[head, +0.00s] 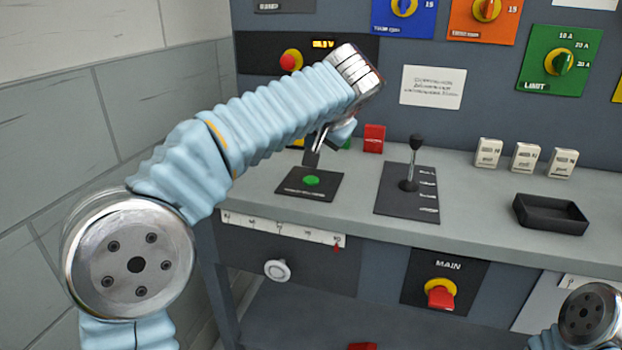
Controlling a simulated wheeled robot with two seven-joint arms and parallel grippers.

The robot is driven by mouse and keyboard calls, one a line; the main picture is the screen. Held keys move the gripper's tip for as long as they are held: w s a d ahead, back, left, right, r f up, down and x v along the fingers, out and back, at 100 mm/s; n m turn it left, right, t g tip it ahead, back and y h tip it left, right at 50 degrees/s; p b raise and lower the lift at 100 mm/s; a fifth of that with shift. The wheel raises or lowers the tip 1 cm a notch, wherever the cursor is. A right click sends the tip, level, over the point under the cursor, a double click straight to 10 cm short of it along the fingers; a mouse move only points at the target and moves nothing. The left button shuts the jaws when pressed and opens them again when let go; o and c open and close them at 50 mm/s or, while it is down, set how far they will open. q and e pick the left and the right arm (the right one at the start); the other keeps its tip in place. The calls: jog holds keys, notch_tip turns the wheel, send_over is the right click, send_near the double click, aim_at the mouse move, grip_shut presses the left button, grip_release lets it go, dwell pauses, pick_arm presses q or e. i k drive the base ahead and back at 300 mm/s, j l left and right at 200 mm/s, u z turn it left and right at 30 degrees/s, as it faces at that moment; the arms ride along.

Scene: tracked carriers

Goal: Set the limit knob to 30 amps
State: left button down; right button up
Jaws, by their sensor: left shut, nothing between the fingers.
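The limit knob (564,62) has a green handle on a yellow disc. It sits on a green panel (538,72) marked LIMIT, on the wall panel at the upper right. Amp marks, including 20 A, are printed above and to the right of the knob. The handle looks roughly upright, but I cannot tell exactly which mark it points to. My left gripper (313,156) is shut and empty, pointing down above the green button plate, well left of the knob. My right gripper is out of view; only part of that arm shows at the lower right.
Below the left gripper is a green button (311,180). A black lever (413,160), a red block (374,138), several white blocks (525,157) and a black tray (550,215) are on the counter. Blue (403,28) and orange (460,25) knob panels lie left of the limit panel.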

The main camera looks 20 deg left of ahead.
aim_at(561, 62)
jog(key=k+l, duration=0.85)
